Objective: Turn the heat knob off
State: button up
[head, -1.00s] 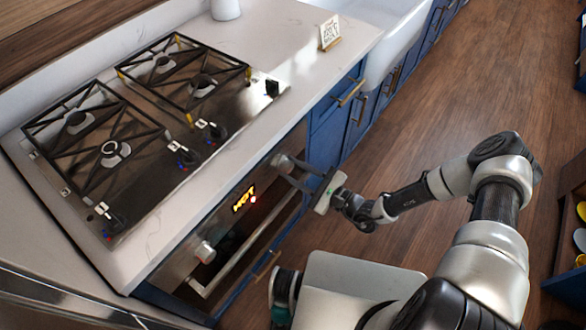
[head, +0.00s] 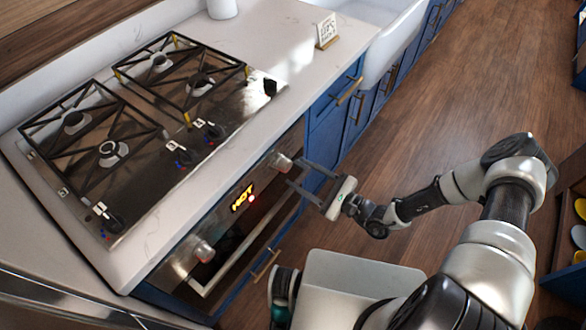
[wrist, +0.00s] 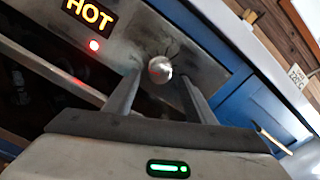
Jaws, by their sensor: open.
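The oven front has two round silver knobs. The right knob (head: 281,163) is in front of my gripper (head: 296,173); it also shows in the wrist view (wrist: 160,68). The left knob (head: 203,250) is at the other end of the panel. A display (head: 241,198) between them glows "HOT", with a red light (head: 251,198) lit beside it. My gripper is open and empty, its fingers pointing at the right knob. In the wrist view the knob appears between and just beyond the fingertips (wrist: 158,84). I cannot tell which knob is the heat knob.
An oven handle bar (head: 240,255) runs below the panel. A black cooktop (head: 150,185) with burners and small controls lies on the white counter (head: 285,105) above. Blue cabinets (head: 325,130) stand to the right. Wooden floor (head: 440,110) is open beyond my arm.

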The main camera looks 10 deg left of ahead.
jog(key=v, duration=1.3)
jog(key=shift+d, duration=0.25)
jog(key=s+d+r+n+h+p, duration=0.2)
jog(key=r+n+h, duration=0.3)
jog(key=r, duration=1.1)
jog(key=s+d+r+n+g+h+p, duration=0.1)
jog(key=s+d+r+n+h+p, duration=0.2)
jog(key=r, duration=1.3)
jog(key=s+d+r+n+h+p, duration=0.3)
jog(key=s+d+r+n+h, duration=0.2)
jog(key=r, duration=1.2)
jog(key=d+n+h, duration=0.1)
jog(key=n+h, duration=0.2)
jog(key=n, duration=0.1)
jog(key=shift+s+h, duration=0.3)
jog(key=shift+s, duration=0.05)
